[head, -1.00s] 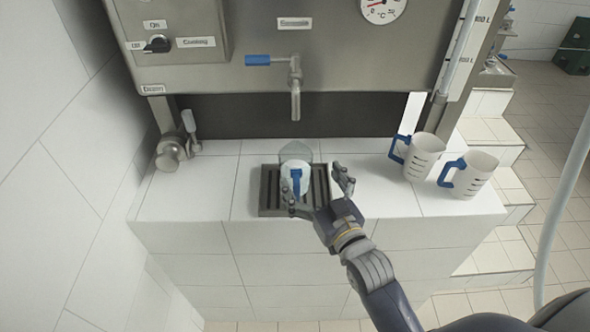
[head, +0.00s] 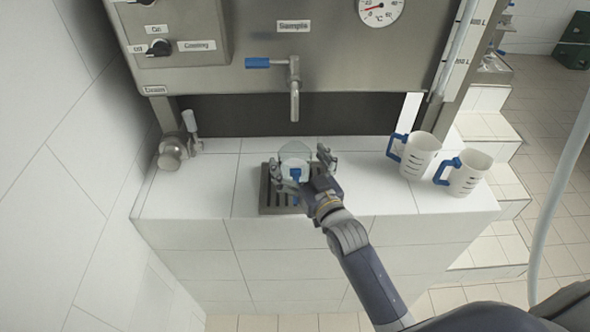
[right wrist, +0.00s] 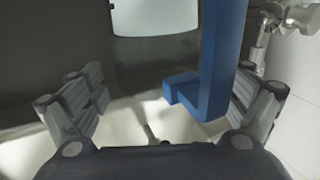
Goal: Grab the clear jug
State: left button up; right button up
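The clear jug (head: 294,157) with a blue handle stands on the dark slotted drain tray (head: 272,203), below the tap. My right gripper (head: 300,164) reaches it from the front, one finger at each side. In the right wrist view the blue handle (right wrist: 222,65) stands between the spread fingers, nearer the right one. The fingers look open and not closed on the handle. The gripper hides the jug's lower front. My left gripper is not in view.
Two white measuring jugs with blue handles, a back one (head: 420,158) and a front one (head: 470,174), stand on the tiled counter to the right. The tap (head: 294,90) hangs above the clear jug. A metal valve (head: 172,152) sits at the left.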

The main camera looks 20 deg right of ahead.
jog(key=c, duration=1.8)
jog(key=shift+r, duration=0.1)
jog(key=shift+c, duration=0.8)
